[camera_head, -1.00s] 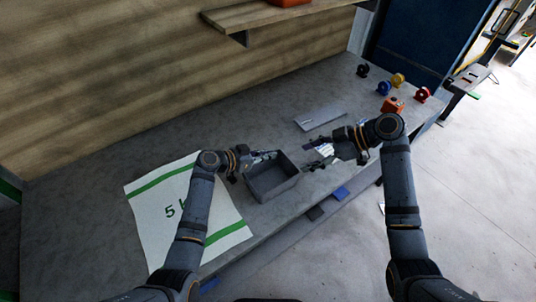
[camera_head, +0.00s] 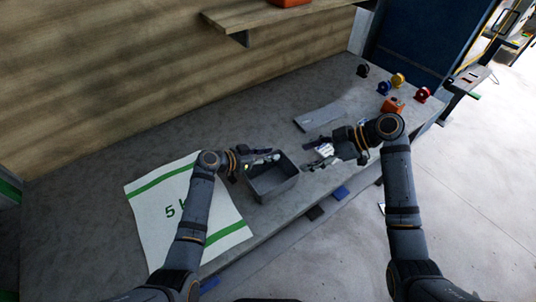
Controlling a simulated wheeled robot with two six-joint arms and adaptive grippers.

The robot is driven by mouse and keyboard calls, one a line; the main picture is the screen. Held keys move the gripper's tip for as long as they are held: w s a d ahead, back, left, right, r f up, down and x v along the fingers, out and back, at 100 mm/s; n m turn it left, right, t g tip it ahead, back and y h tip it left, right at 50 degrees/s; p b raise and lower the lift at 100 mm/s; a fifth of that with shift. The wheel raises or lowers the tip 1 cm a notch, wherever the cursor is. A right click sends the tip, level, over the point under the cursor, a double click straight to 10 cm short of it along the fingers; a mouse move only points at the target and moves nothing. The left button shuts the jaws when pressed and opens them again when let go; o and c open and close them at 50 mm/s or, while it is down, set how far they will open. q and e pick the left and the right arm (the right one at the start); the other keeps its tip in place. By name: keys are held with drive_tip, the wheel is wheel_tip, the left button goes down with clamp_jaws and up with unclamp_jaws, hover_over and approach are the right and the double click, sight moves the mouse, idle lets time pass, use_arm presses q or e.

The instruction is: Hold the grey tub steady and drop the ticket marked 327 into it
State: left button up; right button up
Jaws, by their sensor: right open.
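The grey tub (camera_head: 273,190) is an open rectangular box standing on the bench, near its front edge. My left gripper (camera_head: 268,160) is at the tub's back left rim. I cannot tell whether its fingers are closed on the wall. My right gripper (camera_head: 311,155) is open just right of the tub, its fingers pointing left. A small white piece (camera_head: 326,150) shows at the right gripper. I cannot tell whether it is a ticket, and no number 327 is readable.
A pale grey flat strip (camera_head: 320,116) lies behind the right gripper. A white sack sheet (camera_head: 150,215) with green bands lies left of the tub. The back middle of the bench is clear.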

use_arm(q)
drive_tip(key=v, duration=1.2)
